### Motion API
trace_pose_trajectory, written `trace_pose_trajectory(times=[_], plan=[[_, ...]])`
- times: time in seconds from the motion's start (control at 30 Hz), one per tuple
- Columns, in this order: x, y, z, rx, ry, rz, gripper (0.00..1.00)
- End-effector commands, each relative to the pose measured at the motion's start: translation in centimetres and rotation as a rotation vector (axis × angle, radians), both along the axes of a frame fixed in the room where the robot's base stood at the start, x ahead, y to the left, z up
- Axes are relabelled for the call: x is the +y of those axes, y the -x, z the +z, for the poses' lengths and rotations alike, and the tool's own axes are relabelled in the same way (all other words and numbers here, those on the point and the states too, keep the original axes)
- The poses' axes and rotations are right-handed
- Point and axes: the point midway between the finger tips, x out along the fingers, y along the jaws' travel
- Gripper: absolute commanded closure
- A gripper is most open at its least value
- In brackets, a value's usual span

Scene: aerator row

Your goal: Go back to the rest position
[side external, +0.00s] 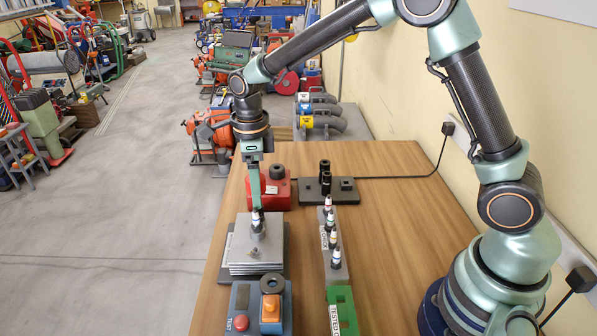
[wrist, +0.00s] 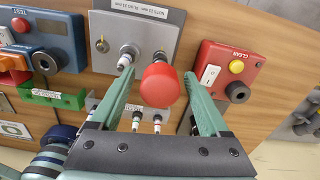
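My gripper (side external: 256,190) points down just above the grey stacked plate block (side external: 240,262), near the plugs (side external: 257,223) standing on it. In the wrist view my gripper (wrist: 160,85) has its fingers wide apart. A round red cap (wrist: 158,83) shows between them, with a gap on both sides. It seems to top something standing on the block, but its lower part is largely hidden. A white-and-metal plug (wrist: 127,57) stands beside the left fingertip. My arm is stretched out forward from its base at the right.
A grey rack (side external: 335,262) with several plugs stands right of the block. A red CLEAN box (side external: 270,190) and a dark stand (side external: 325,188) are behind. A TEST box (side external: 243,308) and a green block (side external: 343,312) are in front. The tabletop at right is clear (side external: 390,250).

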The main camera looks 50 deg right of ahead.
Motion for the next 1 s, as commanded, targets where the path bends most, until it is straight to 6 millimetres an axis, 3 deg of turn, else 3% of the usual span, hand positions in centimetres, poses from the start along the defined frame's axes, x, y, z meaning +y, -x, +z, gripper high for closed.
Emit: trace_pose_trajectory(times=[0.17,0.5,0.83,1.0], plan=[[0.12,0.02,0.1,0.0,0.0,0.045,0.14],[0.1,0.0,0.13,-0.001,-0.002,0.461,0.14],[0.09,-0.06,0.17,-0.003,-0.002,0.666,0.14],[0.09,-0.07,0.18,-0.003,-0.003,0.873,0.14]])
